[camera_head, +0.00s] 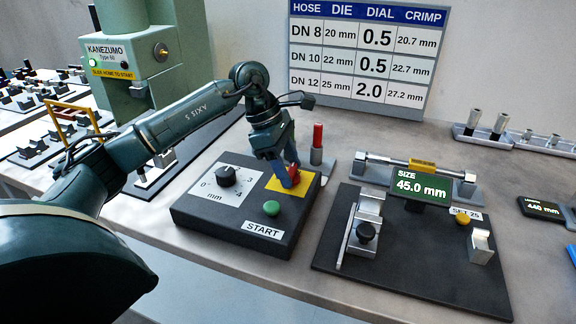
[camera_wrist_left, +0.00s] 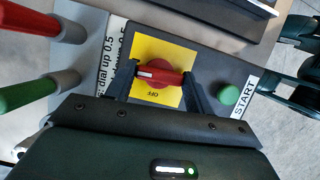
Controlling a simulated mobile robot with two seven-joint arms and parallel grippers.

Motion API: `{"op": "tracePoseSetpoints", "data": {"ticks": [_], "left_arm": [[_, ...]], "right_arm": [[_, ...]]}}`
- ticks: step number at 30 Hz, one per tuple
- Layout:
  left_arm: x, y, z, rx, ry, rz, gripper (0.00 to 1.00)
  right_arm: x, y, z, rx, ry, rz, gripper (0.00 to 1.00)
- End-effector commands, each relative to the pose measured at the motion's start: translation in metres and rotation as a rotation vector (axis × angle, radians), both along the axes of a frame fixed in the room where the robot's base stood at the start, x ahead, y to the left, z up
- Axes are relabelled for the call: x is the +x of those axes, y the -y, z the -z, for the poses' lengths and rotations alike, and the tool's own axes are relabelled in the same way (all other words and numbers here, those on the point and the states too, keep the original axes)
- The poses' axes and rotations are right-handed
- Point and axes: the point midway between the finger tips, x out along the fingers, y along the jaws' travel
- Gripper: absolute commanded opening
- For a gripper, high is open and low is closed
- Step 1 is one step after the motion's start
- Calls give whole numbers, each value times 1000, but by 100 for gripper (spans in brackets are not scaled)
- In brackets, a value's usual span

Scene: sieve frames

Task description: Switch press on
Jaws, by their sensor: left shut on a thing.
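The press control box (camera_head: 240,205) is dark and stands on the bench in the head view. On its yellow plate (camera_head: 306,184) is a red rotary switch, and my left gripper (camera_head: 291,180) is shut on its handle from above. A white pointer mark lies on the handle. The dial (camera_head: 226,176) and the green START button (camera_head: 271,208) are beside it. The green press (camera_head: 140,60) stands at the back left. My right gripper is out of view.
A red-handled tool (camera_head: 317,140) stands upright just behind the box. A measuring fixture (camera_head: 410,250) with a 45.0 mm display is to the right. A hose chart (camera_head: 365,55) stands at the back. Left trays hold several small parts.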

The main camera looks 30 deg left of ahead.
Motion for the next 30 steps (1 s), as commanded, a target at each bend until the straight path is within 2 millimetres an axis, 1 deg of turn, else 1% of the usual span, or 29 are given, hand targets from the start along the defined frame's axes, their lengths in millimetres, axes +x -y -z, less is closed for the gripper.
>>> {"op": "tracePoseSetpoints", "data": {"ticks": [9, 22, 23, 30], "left_arm": [[1, 0, -1, 2, 3, 83, 30], [1, 0, -1, 2, 3, 93, 30], [1, 0, -1, 2, 3, 93, 53], [1, 0, 0, 2, 2, 91, 73]], "right_arm": [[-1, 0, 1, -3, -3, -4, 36], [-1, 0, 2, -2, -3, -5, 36], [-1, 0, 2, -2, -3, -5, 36], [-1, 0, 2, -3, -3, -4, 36]]}}
